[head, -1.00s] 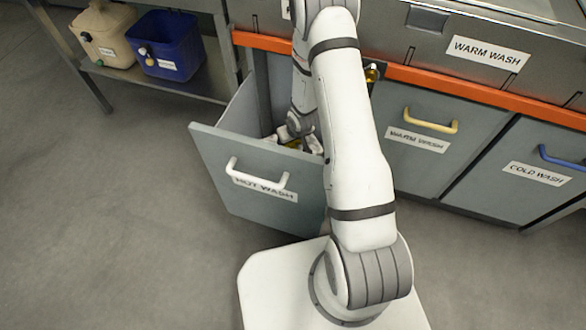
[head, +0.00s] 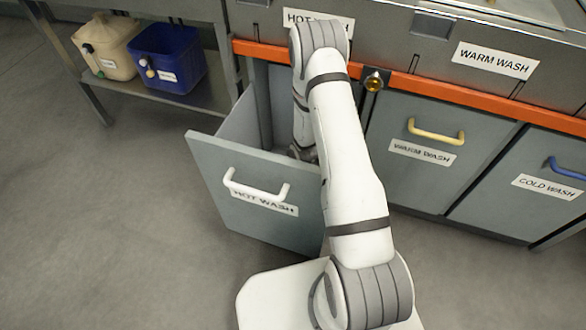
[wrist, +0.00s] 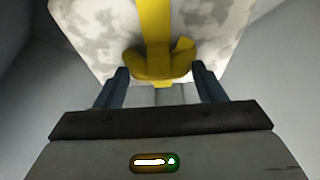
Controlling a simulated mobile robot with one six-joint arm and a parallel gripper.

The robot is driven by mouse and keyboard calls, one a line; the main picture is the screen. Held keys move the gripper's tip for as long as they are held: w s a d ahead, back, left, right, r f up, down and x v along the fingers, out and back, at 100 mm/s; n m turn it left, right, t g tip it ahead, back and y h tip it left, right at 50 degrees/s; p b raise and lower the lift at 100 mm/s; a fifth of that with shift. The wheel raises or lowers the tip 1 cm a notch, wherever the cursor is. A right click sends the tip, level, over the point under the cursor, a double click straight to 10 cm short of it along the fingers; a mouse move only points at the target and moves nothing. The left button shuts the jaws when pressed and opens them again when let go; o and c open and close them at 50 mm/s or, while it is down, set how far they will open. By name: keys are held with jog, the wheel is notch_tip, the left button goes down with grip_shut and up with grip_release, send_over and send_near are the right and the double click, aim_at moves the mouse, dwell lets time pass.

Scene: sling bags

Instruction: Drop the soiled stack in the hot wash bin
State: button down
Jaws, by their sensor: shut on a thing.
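The hot wash bin (head: 225,165) is a grey pull-out front with a white handle, tilted open in the head view. My arm reaches down into its opening, and the gripper end is mostly hidden behind the bin front and my arm. In the wrist view my gripper (wrist: 158,78) is shut on the yellow band of the soiled stack (wrist: 105,35), a white bundle with grey stains. The stack hangs at the fingertips, with grey walls on both sides. The stack is not visible in the head view.
The warm wash bin (head: 420,150) with a yellow handle and the cold wash bin (head: 525,185) with a blue handle are closed at right. An orange rail (head: 450,90) runs above them. A shelf at left holds a beige jug (head: 107,45) and a blue tub (head: 165,60).

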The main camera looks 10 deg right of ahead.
jog(key=shift+f, duration=0.1)
jog(key=shift+f+b, duration=0.5)
jog(key=shift+c, duration=1.6)
grip_release()
